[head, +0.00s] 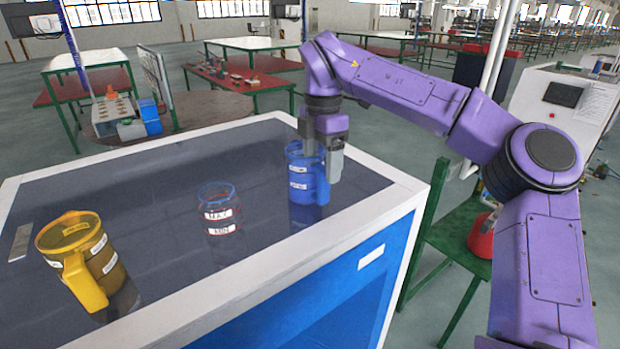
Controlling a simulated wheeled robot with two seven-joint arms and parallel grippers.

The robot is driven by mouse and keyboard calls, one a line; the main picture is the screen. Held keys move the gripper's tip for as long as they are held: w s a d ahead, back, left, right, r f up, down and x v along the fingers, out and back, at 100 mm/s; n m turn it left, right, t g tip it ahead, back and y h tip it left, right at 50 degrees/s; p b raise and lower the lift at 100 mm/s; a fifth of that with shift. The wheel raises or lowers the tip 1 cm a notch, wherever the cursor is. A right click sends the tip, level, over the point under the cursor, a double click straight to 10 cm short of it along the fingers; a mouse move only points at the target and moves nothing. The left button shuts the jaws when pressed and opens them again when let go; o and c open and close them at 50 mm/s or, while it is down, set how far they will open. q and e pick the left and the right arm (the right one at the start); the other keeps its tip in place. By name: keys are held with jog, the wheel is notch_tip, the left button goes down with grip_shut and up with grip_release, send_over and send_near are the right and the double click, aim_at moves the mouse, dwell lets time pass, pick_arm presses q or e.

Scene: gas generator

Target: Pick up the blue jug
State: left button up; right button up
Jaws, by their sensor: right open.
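The blue jug (301,184) stands upright on the dark top of the workbench (150,190), near its right corner. It has white labels, and its handle is on the right side. My right gripper (321,165) points straight down at the jug. Its fingers are open, one over the jug's upper body and one at the right near the handle. The jug's top is partly hidden by the gripper. I cannot tell whether the fingers touch the jug. My left gripper is not in view.
A yellow jug (78,250) stands at the bench's left front. A clear jar (219,210) with red and white markings stands mid-bench. A flat light plate (21,242) lies at the left edge. A green stand (455,240) with a red container (482,236) is right of the bench.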

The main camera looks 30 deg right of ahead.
jog(key=f, duration=0.3)
jog(key=shift+w+f, duration=0.15)
jog(key=shift+w, duration=0.15)
jog(key=shift+f, duration=0.3)
jog(key=shift+s, duration=0.3)
jog(key=shift+w, duration=0.1)
grip_shut()
jog(key=shift+r+p, duration=0.55)
jog(key=shift+p, duration=0.05)
notch_tip(320, 180, up, 3)
jog(key=shift+a+p, duration=0.1)
jog(key=shift+p, duration=0.6)
jog(key=s+a+r+b, duration=0.2)
jog(key=s+a+r, duration=0.5)
jog(key=s+r, duration=0.2)
jog(key=s, duration=0.2)
jog(key=shift+s+a, duration=0.3)
jog(key=shift+s, duration=0.05)
